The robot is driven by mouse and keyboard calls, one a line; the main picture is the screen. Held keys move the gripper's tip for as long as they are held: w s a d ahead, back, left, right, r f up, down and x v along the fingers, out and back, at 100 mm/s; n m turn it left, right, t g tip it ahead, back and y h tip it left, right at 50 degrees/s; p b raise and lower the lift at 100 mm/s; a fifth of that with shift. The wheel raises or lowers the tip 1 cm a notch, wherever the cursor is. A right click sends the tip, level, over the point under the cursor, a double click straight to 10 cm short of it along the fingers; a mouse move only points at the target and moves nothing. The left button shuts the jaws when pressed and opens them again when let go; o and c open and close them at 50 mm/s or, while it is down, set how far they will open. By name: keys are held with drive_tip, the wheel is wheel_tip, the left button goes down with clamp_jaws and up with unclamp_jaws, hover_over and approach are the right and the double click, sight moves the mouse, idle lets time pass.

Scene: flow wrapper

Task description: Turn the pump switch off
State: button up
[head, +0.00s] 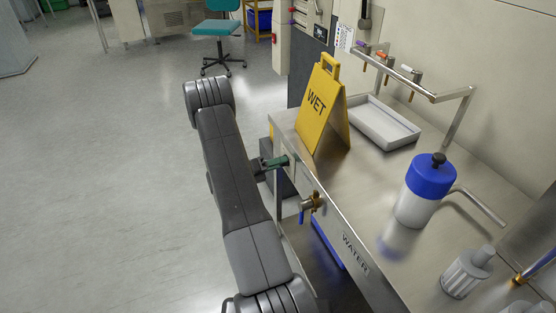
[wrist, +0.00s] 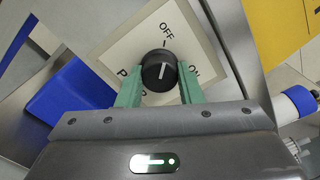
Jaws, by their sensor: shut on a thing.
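The pump switch is a round black knob (wrist: 158,71) with a white pointer line, on a pale square plate (wrist: 125,50) in the wrist view. The plate is marked OFF above the knob and ON to its right; lettering at lower left is partly hidden by a finger. The pointer line points up, roughly toward the OFF mark. My gripper (wrist: 159,82) has its two green fingers shut on the knob, one on each side. In the head view my gripper (head: 276,162) is at the front panel of the steel bench, and the knob is hidden there.
A yellow WET sign (head: 322,108) stands on the bench just behind the gripper. A brass tap (head: 312,203) with a blue handle sticks out of the front panel nearby. A blue-topped bottle (head: 425,190) and a white tray (head: 382,123) are on the bench. Floor to the left is clear.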

drive_tip(key=shift+f+n, duration=0.1)
drive_tip(key=shift+n, duration=0.4)
drive_tip(key=o, duration=1)
drive_tip(key=shift+a, duration=0.15)
drive_tip(key=v, duration=1.3)
drive_tip(key=shift+s+a, duration=0.1)
drive_tip(key=shift+a, duration=0.2)
